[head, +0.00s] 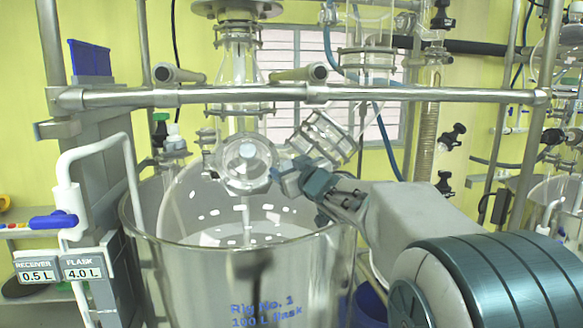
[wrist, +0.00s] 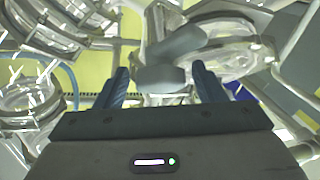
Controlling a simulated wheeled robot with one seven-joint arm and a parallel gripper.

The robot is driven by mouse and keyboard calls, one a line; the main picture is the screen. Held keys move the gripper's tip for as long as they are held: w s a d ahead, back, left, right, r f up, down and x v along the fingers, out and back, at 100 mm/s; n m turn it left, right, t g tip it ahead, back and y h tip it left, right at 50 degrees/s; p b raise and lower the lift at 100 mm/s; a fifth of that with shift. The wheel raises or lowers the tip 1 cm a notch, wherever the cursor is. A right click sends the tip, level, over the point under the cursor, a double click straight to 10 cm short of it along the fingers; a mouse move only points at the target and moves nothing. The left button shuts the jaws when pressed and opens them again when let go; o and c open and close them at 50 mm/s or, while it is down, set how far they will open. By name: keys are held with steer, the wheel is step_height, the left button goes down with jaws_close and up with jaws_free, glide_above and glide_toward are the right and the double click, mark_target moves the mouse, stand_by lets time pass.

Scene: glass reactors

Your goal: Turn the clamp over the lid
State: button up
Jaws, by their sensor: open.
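The lid is a round, clear glass port cover (head: 247,163) on the near side of the glass reactor head, and it also shows at upper right in the wrist view (wrist: 238,48). The clamp, a grey angled piece (wrist: 178,44), lies across the left part of the lid's rim in the wrist view. My gripper (wrist: 161,76) is open, with one dark blue finger on each side of the clamp's near end. I cannot tell whether a finger touches it. In the head view my gripper (head: 296,174) is at the lid's right edge, where the clamp is hard to make out.
A second angled glass port (head: 323,138) stands close above my gripper. A horizontal metal rail (head: 420,95) crosses in front of the glassware. The large glass vessel marked Rig No. 1 (head: 300,285) stands below the lid. A white pipe frame (head: 130,170) is at left.

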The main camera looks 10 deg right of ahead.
steer(key=c, duration=1)
steer(key=shift+o, duration=0.2)
